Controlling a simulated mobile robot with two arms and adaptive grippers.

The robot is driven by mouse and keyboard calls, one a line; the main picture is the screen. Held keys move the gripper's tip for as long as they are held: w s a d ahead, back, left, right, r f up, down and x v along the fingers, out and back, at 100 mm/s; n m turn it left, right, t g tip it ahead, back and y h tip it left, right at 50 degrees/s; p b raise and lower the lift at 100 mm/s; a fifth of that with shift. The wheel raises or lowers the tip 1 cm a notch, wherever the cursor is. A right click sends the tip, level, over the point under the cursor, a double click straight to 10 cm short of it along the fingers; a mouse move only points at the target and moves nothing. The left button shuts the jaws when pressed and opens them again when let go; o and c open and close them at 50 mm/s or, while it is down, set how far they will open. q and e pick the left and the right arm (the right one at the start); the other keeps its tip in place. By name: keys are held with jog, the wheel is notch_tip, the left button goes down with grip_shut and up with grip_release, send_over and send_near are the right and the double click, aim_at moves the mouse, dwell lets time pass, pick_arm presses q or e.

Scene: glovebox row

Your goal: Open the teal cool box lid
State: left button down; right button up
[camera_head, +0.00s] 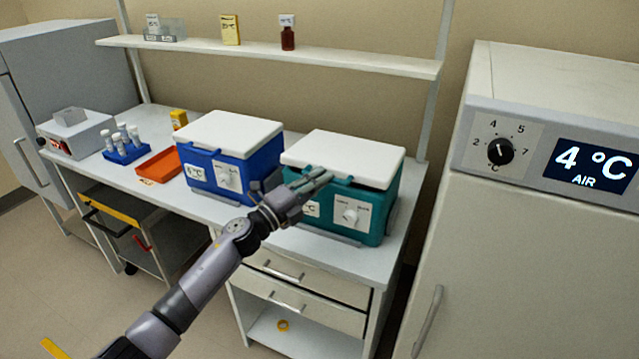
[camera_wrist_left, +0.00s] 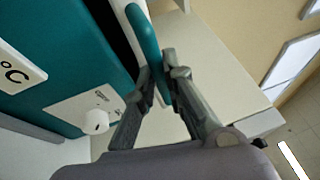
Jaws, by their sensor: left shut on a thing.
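The teal cool box (camera_head: 378,222) stands on the bench with its white lid (camera_head: 345,153) on top. A teal handle runs along the lid's front edge; it shows in the left wrist view (camera_wrist_left: 147,45). My left gripper (camera_head: 322,178) is at the front of the lid. Its two fingers (camera_wrist_left: 165,78) are shut on the handle, one on each side. In the left wrist view a dark gap shows between the lid and the box body, so the lid looks slightly raised. My gripper hides part of the box front. My right gripper is not in view.
A blue cool box (camera_head: 228,177) with a white lid stands close on the left. An orange tray (camera_head: 158,165) and a blue tube rack (camera_head: 126,152) are farther left. A shelf (camera_head: 280,50) runs above the bench. A tall cabinet (camera_head: 520,240) with a dial stands at the right.

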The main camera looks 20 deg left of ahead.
pick_arm(q)
jog(key=w+r+p, duration=0.3)
jog(key=r+p, duration=0.1)
jog(key=r, duration=0.3)
jog(key=w+r+p, duration=0.3)
jog(key=r+p, duration=0.1)
jog(key=r, duration=0.3)
jog(key=shift+w+r, duration=0.35)
jog(key=shift+w, duration=0.05)
jog(key=c, duration=2.1)
grip_release()
jog(key=o, duration=0.4)
jog(key=shift+s, duration=0.25)
jog(key=shift+o, duration=0.2)
jog(key=shift+w+f, duration=0.1)
